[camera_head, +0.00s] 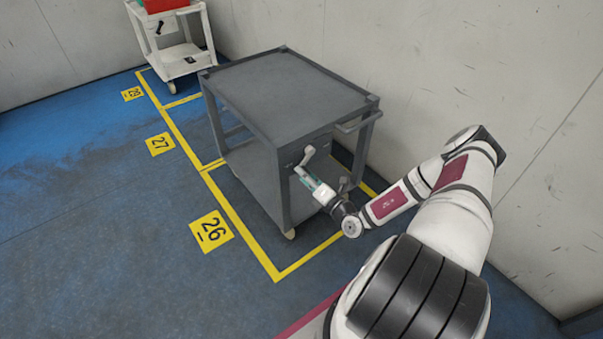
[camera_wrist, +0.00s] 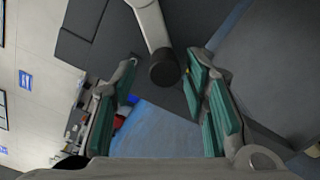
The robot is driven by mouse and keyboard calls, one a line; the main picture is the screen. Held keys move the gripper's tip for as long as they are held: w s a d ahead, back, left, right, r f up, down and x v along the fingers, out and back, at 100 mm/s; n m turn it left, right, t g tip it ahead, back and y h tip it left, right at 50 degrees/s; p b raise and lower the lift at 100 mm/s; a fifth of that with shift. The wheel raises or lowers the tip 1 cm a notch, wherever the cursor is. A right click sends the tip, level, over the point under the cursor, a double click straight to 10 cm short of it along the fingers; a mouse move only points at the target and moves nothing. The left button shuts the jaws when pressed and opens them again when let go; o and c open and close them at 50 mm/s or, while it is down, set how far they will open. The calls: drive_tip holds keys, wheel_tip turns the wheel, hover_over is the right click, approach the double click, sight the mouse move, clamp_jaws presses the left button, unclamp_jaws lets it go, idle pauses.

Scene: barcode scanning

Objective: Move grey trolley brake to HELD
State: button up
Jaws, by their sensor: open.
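The grey trolley (camera_head: 280,90) stands in a yellow-outlined floor bay by the wall. Its brake lever (camera_head: 306,155) is light grey and mounted on the near end panel, below the top. In the wrist view the lever (camera_wrist: 151,25) comes down from the top edge and ends in a dark round knob (camera_wrist: 164,68). My gripper (camera_head: 303,174) is at the trolley's near end, just below the lever. In the wrist view my gripper (camera_wrist: 160,85) is open, with green-padded fingers on either side of the knob. I cannot tell whether either finger touches it. Any brake markings are unreadable.
A push handle (camera_head: 358,123) sticks out from the trolley's right corner, above my arm. A white trolley (camera_head: 170,35) with a red bin (camera_head: 162,5) stands farther back. The wall (camera_head: 430,70) is close on the right. Blue floor (camera_head: 90,230) at left is clear.

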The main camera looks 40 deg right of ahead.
drive_tip(key=s, duration=1)
